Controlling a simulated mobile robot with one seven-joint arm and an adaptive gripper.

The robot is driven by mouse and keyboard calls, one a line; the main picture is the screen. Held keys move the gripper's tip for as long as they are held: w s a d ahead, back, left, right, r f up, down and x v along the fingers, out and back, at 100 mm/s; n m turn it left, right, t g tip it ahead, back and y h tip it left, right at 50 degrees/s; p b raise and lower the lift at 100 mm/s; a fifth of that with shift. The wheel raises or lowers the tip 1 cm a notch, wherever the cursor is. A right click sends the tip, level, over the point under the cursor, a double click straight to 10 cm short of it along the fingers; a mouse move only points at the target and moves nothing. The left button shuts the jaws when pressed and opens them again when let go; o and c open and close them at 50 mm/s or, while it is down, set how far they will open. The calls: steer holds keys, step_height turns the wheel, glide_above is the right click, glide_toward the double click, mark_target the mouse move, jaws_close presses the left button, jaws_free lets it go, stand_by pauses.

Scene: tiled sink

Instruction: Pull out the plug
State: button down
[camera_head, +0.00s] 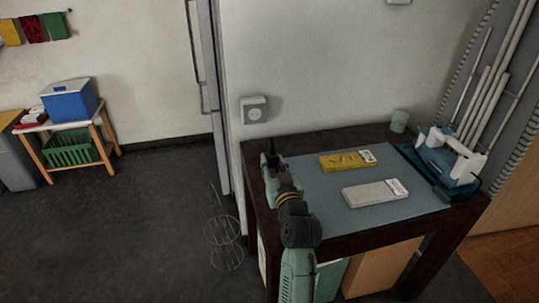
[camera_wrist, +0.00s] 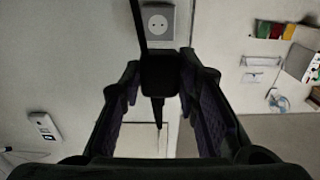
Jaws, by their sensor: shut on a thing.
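My gripper (camera_head: 268,172) is above the left edge of the dark table, in front of the wall socket. It also shows in the wrist view (camera_wrist: 162,88), shut on a black plug (camera_wrist: 161,74) between its fingertips. A dark strip runs up from the plug and a thin tapered part points down. In the head view the plug (camera_head: 271,147) is a small dark shape at the gripper's tip. The wall socket (camera_head: 254,110) is a pale square box. In the wrist view the socket (camera_wrist: 158,22) shows its round face bare, with the plug apart from it.
The dark table (camera_head: 371,238) carries a grey mat, a yellow packet (camera_head: 347,160), a pale packet (camera_head: 374,194), a small cup (camera_head: 399,121) and a teal rack (camera_head: 450,158) at right. A wooden stand with a blue box (camera_head: 70,102) is far left. Floor between is mostly clear.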

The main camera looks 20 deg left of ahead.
steer(key=shift+f+b, duration=1.45)
steer(key=shift+f, duration=0.55)
steer(key=c, duration=1.1)
jaws_free()
steer(key=shift+s, duration=0.1)
steer(key=v, duration=1.2)
